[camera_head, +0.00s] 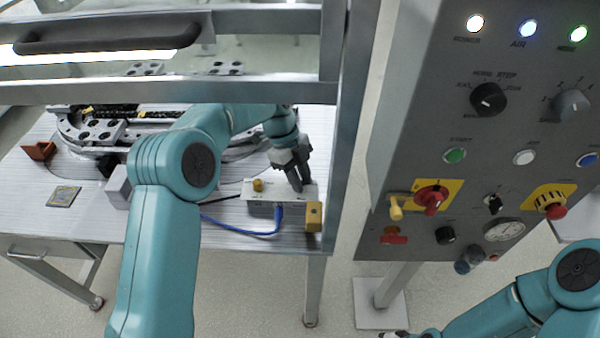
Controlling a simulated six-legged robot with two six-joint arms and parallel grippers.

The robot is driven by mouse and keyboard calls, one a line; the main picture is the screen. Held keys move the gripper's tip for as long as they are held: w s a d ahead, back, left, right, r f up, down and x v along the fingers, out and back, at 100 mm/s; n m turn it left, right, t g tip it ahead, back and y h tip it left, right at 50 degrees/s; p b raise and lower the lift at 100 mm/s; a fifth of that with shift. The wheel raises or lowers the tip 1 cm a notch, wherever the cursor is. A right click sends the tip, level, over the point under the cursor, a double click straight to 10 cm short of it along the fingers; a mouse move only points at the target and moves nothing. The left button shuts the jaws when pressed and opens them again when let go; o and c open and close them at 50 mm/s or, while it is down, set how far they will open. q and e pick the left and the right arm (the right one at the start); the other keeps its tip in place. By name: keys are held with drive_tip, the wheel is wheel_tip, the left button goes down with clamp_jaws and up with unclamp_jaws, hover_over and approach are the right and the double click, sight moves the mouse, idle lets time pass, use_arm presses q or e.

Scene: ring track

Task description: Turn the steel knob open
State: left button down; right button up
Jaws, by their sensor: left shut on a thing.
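A small white box (262,198) stands on the table near its front right corner. A brass-yellow knob (258,185) sits on the left of its top. My left gripper (297,187) points down at the right part of the box top. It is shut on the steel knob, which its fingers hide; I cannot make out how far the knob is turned. My right arm comes in at the lower right; only a dark bit at the bottom edge may be its gripper (394,334), and its jaws cannot be read.
A blue cable (240,229) runs from the box front, beside a yellow block (314,216). A steel frame post (345,130) stands close right of my left gripper. A grey control panel (420,150) with knobs and lamps fills the right. A ring track (100,130) lies behind.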

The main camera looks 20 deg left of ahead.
use_arm(q)
drive_tip(key=m+g+p, duration=0.1)
drive_tip(key=m, duration=0.1)
drive_tip(key=m+y+p, duration=0.1)
drive_tip(key=m+p, duration=0.1)
drive_tip(key=m, duration=0.1)
drive_tip(key=shift+w+d+r+m+g, duration=0.1)
drive_tip(key=shift+r+m+g, duration=0.05)
drive_tip(key=shift+m+g, duration=0.2)
drive_tip(key=shift+m+g+y+p, duration=0.25)
drive_tip(key=shift+m+y+p, duration=0.3)
drive_tip(key=shift+m, duration=0.6)
drive_tip(key=shift+m+g+y+p, duration=0.2)
drive_tip(key=shift+m+y+p, duration=0.15)
drive_tip(key=shift+m+p, duration=0.55)
drive_tip(key=shift+f+m, duration=0.2)
drive_tip(key=shift+m, duration=0.2)
drive_tip(key=c, duration=0.9)
unclamp_jaws()
drive_tip(key=shift+d+r, duration=0.15)
